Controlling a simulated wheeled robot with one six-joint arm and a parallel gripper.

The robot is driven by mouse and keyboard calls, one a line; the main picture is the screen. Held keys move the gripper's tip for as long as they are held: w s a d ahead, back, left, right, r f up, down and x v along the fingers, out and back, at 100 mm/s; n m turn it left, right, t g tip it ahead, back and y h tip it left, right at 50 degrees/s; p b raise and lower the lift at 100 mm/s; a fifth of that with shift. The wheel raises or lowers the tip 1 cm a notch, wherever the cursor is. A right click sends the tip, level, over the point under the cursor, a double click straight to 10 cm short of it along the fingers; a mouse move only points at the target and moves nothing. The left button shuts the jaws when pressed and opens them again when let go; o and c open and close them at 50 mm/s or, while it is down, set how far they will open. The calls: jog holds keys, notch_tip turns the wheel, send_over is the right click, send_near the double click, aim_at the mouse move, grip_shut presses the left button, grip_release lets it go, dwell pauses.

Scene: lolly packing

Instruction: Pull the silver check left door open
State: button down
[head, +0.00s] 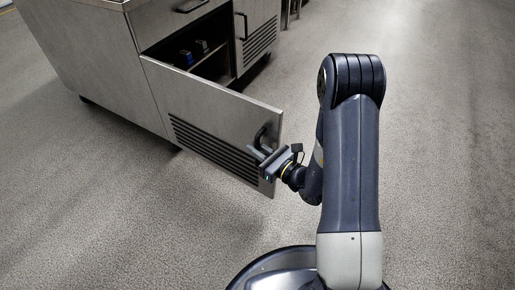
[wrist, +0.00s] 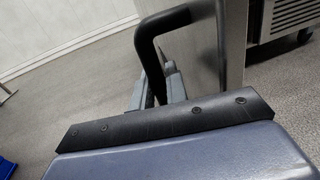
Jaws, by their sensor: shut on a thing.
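The silver left door (head: 205,115) of the metal cabinet stands swung wide open in the head view, with louvre slots along its lower part. Its black bar handle (head: 262,135) is near the free edge. My gripper (head: 262,155) is at this handle and shut on it. In the wrist view the black handle (wrist: 177,20) rises between the fingers of my gripper (wrist: 155,85), and the door's edge (wrist: 232,45) shows beside it. The gripper body hides the handle's lower end.
The cabinet (head: 110,55) stands at the upper left, its opening showing small dark and blue items (head: 188,57) inside. The right door (head: 255,30) has its own handle and louvres. Grey floor (head: 440,110) is clear at the right and lower left.

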jog(key=c, duration=1.8)
grip_release()
jog(key=shift+o, duration=0.2)
jog(key=p+v, duration=0.2)
jog(key=v, duration=0.8)
jog(key=shift+s+d, duration=0.25)
jog(key=shift+d, duration=0.05)
jog(key=shift+b+x, duration=1)
jog(key=shift+x, duration=4.4)
